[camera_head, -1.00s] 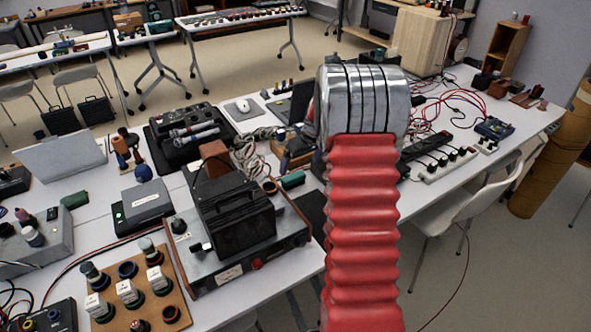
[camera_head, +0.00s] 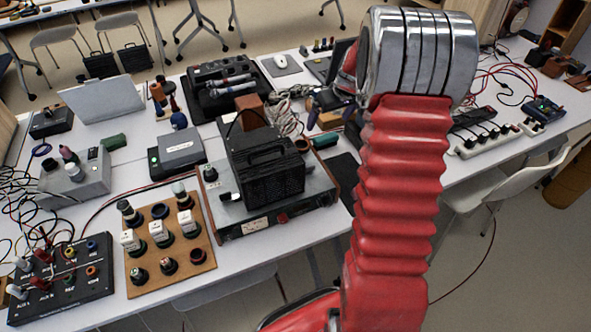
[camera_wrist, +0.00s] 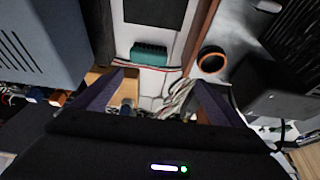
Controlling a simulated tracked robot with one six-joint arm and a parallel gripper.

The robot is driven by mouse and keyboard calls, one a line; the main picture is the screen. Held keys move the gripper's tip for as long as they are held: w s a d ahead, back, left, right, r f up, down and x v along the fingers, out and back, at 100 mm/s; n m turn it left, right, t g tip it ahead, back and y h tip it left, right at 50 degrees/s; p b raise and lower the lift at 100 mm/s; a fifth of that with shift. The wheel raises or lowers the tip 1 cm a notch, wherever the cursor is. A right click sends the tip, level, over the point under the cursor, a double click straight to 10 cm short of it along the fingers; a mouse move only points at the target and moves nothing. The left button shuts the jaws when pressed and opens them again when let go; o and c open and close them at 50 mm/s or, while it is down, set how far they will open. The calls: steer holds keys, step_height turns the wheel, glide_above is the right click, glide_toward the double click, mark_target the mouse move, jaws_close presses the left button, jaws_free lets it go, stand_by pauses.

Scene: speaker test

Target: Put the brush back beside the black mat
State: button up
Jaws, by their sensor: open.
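My gripper (camera_wrist: 160,85) is open in the wrist view, with its two dark purple fingers apart and nothing held between them. Past the fingertips lies a teal block (camera_wrist: 150,53), possibly the brush; I cannot tell for sure. It lies flat on the white table near the end of the black mat (camera_wrist: 155,11), with a small gap between them. In the head view the teal block (camera_head: 325,140) and the black mat (camera_head: 343,172) show just left of my red arm. My gripper (camera_head: 328,101) is partly hidden there behind the arm's metal joint.
A grey device with a black box (camera_head: 264,165) stands left of the mat. A brown ring (camera_wrist: 211,58) lies right of the teal block. Loose cables (camera_head: 284,112) lie behind it. A power strip (camera_head: 490,140) lies at the right. A white chair (camera_head: 520,175) stands at the table's right.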

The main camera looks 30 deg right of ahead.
steer(key=s+a+r, duration=0.6)
steer(key=a+r, duration=0.1)
steer(key=a, duration=0.3)
steer(key=s+a+r, duration=0.6)
steer(key=a+r, duration=0.2)
steer(key=a, duration=0.1)
steer(key=s+a, duration=0.5)
steer(key=s, duration=0.4)
steer(key=s+a+r+t, duration=0.1)
steer(key=s+a, duration=0.4)
steer(key=s, duration=0.4)
steer(key=shift+s+a+n, duration=0.3)
steer(key=shift+a, duration=0.1)
steer(key=shift+r, duration=0.1)
